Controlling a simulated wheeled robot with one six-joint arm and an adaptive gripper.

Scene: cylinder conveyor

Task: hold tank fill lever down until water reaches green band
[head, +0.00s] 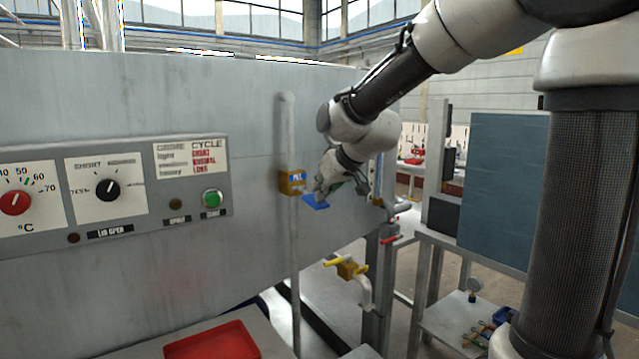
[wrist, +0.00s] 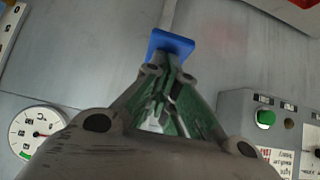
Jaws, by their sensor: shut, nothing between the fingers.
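A control panel with dials and a green button (head: 212,198) is on the left. A yellow-handled tap (head: 347,268) projects below my gripper. A red tray (head: 213,343) lies at the bottom. A round white gauge (wrist: 35,128) with a green arc shows in the wrist view.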

